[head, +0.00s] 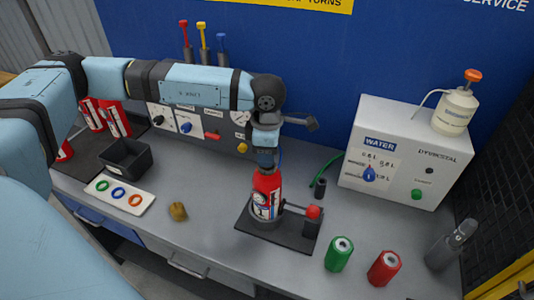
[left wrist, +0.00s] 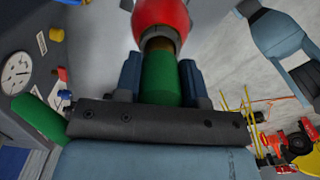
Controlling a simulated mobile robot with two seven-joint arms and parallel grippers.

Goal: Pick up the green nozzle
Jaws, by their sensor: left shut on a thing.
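My left gripper (head: 265,158) points down over the red extinguisher (head: 266,190), which stands upright on a dark stand. In the left wrist view, the two blue fingers of my left gripper (left wrist: 160,72) are shut on a green cylindrical part, the green nozzle (left wrist: 160,82). A brass-coloured collar and the red extinguisher (left wrist: 162,14) show just beyond its end. I cannot tell whether the nozzle touches the collar. In the head view, my gripper hides the nozzle. My right gripper is not in view.
A green cylinder (head: 339,254) and a red cylinder (head: 384,267) stand at the front right. A black tray (head: 125,160) and a brown lump (head: 178,211) lie left.

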